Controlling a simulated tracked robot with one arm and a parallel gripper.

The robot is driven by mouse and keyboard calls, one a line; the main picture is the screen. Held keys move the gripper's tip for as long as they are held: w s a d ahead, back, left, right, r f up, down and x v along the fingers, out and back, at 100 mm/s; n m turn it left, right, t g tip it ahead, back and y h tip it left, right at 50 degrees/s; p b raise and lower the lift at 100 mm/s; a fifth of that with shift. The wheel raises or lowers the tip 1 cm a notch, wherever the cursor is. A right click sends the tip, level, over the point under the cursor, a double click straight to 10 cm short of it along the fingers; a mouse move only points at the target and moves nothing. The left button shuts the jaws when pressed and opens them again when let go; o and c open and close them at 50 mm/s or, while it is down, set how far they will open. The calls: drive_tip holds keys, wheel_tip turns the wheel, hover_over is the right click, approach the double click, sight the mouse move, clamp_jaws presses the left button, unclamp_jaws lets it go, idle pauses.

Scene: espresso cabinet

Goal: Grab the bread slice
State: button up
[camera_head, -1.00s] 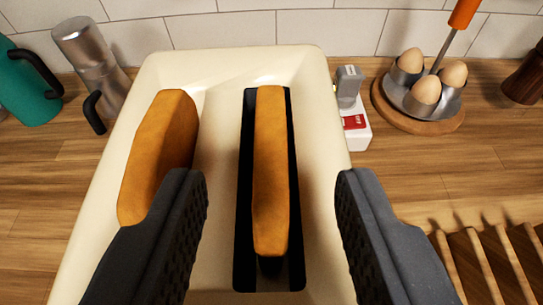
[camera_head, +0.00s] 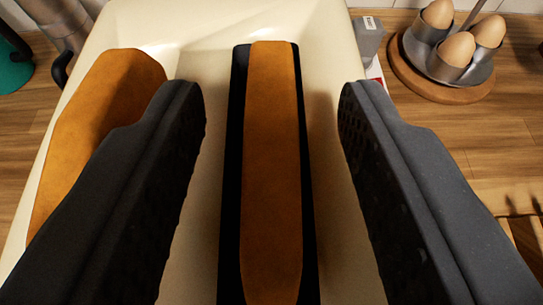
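A brown bread slice (camera_head: 272,165) stands on edge in the dark slot of a cream toaster (camera_head: 215,60). A second bread slice (camera_head: 95,115) stands at the toaster's left, partly hidden by my left finger. My gripper (camera_head: 272,100) is open, with one dark finger on each side of the middle slice. Both fingers are apart from that slice, with a clear gap on each side. The lower end of the middle slice is near the bottom edge of the picture.
A round wooden stand with eggs in metal cups (camera_head: 450,60) is at the upper right. A grey and white object (camera_head: 369,40) sits against the toaster's right side. A metal pot (camera_head: 62,25) and a teal jug (camera_head: 14,70) are at the upper left.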

clamp_jaws()
